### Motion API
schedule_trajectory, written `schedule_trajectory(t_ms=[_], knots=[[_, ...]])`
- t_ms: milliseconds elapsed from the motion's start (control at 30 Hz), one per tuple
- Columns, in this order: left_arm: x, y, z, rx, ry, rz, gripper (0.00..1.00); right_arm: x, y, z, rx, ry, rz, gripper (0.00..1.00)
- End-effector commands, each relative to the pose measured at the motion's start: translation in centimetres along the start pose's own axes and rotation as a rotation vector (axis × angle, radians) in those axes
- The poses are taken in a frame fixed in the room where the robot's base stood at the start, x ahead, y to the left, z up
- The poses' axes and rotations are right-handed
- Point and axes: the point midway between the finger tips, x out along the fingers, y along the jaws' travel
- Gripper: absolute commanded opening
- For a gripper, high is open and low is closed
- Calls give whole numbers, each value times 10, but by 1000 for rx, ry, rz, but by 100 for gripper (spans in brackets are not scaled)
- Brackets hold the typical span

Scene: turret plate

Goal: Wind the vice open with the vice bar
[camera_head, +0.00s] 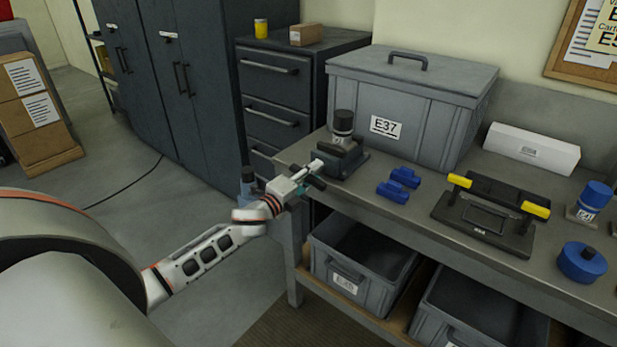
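The dark vice (347,161) stands at the left end of the workbench, near its front edge. A dark cylinder with a light band (343,124) stands upright at the vice's jaws. My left gripper (311,181) is at the front-left of the vice, close to its front end. A short pale bar (307,170) shows between the gripper and the vice; it looks like the vice bar. The gripper's fingers are small and dark here, and I cannot tell whether they are closed on the bar. My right gripper is not in view.
A grey lidded crate (450,110) marked E37 stands behind the vice. Two blue blocks (398,185) lie to its right. A dark fixture with yellow grips (485,238) and blue round parts (582,262) are further right. Open bins (345,281) sit below the bench.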

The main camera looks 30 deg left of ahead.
Motion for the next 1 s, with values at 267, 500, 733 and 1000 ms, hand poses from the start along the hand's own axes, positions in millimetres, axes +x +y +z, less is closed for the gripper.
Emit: schedule_trajectory(t_ms=[267, 500, 733, 1000], knots=[[-32, 2, 0, 0, 1, 2, 31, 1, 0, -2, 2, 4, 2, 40], [-75, 2, -1, -1, 2, 2, 31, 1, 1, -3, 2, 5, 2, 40], [-106, 0, -1, -2, 2, 0, 31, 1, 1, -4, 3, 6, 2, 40], [-118, -1, -1, -1, 2, -2, 31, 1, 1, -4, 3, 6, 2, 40]])
